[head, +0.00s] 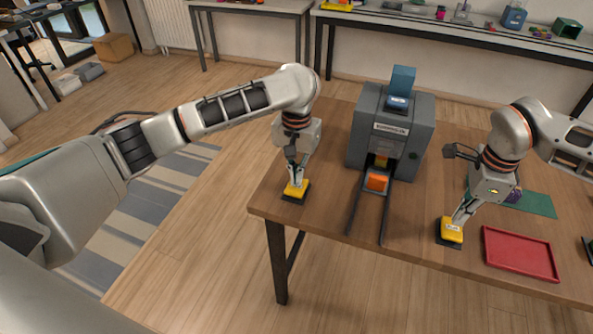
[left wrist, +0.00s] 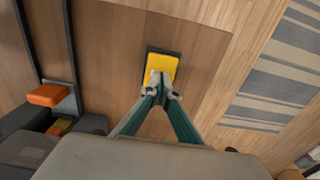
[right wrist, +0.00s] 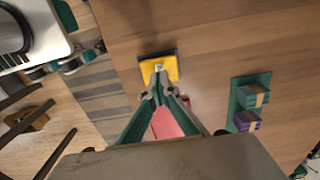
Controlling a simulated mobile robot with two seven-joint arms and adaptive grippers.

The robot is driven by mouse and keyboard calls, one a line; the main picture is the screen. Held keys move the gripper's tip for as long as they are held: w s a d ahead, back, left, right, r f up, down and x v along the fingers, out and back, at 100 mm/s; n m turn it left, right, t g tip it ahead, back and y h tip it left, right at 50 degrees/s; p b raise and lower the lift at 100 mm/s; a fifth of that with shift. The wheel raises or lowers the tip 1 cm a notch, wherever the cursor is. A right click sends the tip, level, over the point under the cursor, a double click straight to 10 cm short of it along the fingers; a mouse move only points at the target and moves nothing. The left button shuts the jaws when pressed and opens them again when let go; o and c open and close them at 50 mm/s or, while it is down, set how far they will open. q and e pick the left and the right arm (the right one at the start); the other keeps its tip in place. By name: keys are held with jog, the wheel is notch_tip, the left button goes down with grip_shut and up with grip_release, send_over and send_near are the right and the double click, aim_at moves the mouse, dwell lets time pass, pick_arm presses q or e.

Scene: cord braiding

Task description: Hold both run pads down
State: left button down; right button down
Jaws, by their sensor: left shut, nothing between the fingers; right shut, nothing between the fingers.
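The left run pad (head: 297,191) is yellow on a black base, on the table left of the grey machine. My left gripper (head: 296,182) is shut and points down with its fingertips at the pad. In the left wrist view the fingertips overlap the pad's yellow top (left wrist: 157,62). The right run pad (head: 449,231), yellow with a pale label, sits near the table's front edge. My right gripper (head: 457,222) is shut with its fingertips at that pad. The right wrist view shows the tips over the pad (right wrist: 171,69). I cannot tell how far either pad is pressed.
The grey machine (head: 389,131) stands between the arms, with an orange block (head: 377,181) on dark rails reaching forward. A red tray (head: 520,253) lies right of the right pad. A green mat (head: 538,204) with blocks lies behind the tray. Bare wood shows between rails and right pad.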

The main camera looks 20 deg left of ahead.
aim_at(297, 187)
pick_arm(q)
jog(key=shift+f, duration=0.55)
jog(key=shift+f, duration=0.6)
pick_arm(e)
jog(key=shift+f, duration=1.8)
jog(key=shift+r, duration=0.15)
dwell(0.3)
notch_tip(297, 187, up, 7)
jog(key=shift+f, duration=0.1)
dwell(0.3)
